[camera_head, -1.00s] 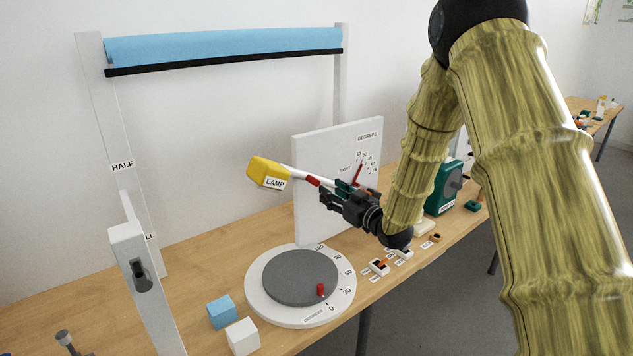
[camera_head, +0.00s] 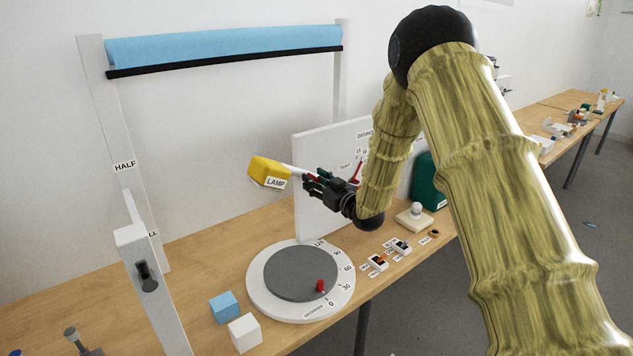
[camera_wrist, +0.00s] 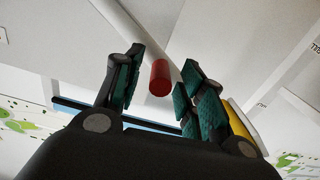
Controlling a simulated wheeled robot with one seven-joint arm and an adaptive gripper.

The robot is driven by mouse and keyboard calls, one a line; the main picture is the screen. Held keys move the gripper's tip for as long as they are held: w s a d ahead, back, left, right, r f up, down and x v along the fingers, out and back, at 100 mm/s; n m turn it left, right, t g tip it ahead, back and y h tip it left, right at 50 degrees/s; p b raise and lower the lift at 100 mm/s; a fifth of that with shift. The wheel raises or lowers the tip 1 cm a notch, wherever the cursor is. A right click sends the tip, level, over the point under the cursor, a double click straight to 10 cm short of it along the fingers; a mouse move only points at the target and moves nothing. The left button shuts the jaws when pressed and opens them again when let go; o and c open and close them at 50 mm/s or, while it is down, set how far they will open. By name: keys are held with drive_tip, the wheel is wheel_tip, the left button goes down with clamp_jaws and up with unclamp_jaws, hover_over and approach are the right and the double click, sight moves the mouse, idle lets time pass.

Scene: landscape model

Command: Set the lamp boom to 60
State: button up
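The lamp boom is a white rod (camera_head: 299,171) with a yellow head (camera_head: 268,172) labelled LAMP at its left end. It stands out from a white panel (camera_head: 312,216) with a DEGREES scale (camera_head: 364,135), partly hidden by my arm. A red pointer (camera_head: 356,170) shows on the panel; its reading is too small to tell. My gripper (camera_head: 311,182) is at the boom, close to the lamp head. In the wrist view, my gripper (camera_wrist: 160,72) is open, with the boom's red grip (camera_wrist: 160,78) between its fingers and gaps on both sides.
A grey turntable (camera_head: 300,275) with a red knob stands in front of the panel. Blue (camera_head: 223,307) and white (camera_head: 245,333) cubes lie left of it. Small switches (camera_head: 378,262) line the front edge. A green box (camera_head: 428,182) stands behind my arm.

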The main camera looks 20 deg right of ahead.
clamp_jaws()
drive_tip(key=shift+w+d+r, duration=0.1)
drive_tip(key=shift+d+r, duration=0.15)
drive_tip(key=shift+r, duration=0.2)
drive_tip(key=w+d+r+m+p, duration=0.1)
drive_tip(key=w+d+r+m, duration=0.2)
drive_tip(key=d+r, duration=0.6)
drive_tip(key=shift+w+r+m, duration=0.15)
drive_tip(key=shift+m, duration=0.65)
